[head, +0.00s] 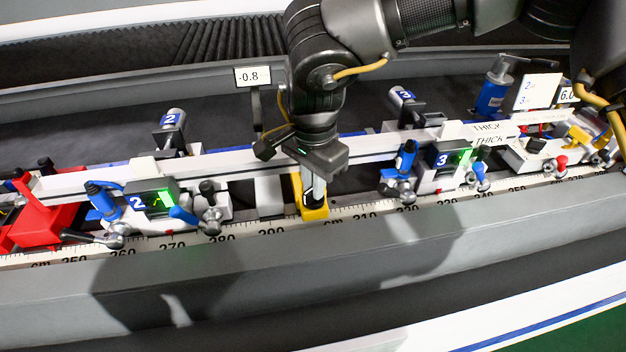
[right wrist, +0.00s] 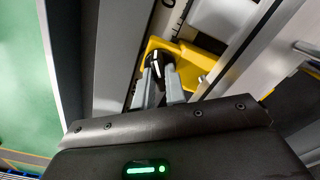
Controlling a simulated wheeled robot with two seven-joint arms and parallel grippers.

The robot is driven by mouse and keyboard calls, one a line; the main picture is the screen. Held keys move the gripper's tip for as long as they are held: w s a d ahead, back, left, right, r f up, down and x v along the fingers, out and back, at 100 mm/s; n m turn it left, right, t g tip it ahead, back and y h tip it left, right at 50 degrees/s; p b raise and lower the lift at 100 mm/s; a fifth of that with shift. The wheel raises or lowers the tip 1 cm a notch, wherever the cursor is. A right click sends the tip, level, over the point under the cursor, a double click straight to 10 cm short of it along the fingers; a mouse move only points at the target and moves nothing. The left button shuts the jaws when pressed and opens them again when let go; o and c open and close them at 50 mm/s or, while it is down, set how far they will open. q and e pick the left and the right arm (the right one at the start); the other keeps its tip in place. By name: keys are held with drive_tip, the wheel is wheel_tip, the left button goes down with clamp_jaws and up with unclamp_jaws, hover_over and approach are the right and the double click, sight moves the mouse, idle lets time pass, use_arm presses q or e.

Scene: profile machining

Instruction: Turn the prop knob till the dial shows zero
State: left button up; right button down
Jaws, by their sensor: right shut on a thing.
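The yellow prop (head: 313,213) stands at the scale under the long pale profile (head: 240,158). It also shows in the right wrist view (right wrist: 197,60). My right gripper (head: 314,190) points straight down over the prop. In the right wrist view my right gripper (right wrist: 161,78) has its two fingers on either side of the black prop knob (right wrist: 161,66), shut on it; a white mark shows on the knob. The knob is hidden in the head view. The dial readout (head: 252,77) shows -0.8, left of my arm. My left gripper is not in view.
Clamp unit 2 (head: 150,201) stands left of the prop and clamp unit 3 (head: 441,163) right of it. A red block (head: 40,212) is at the far left. A grey ledge (head: 300,265) runs along the front, clear of objects.

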drive_tip(key=m, duration=0.7)
drive_tip(key=shift+p, duration=0.3)
drive_tip(key=m, duration=1.5)
drive_tip(key=shift+m, duration=0.4)
drive_tip(key=m, duration=0.3)
drive_tip(key=shift+m, duration=2.1)
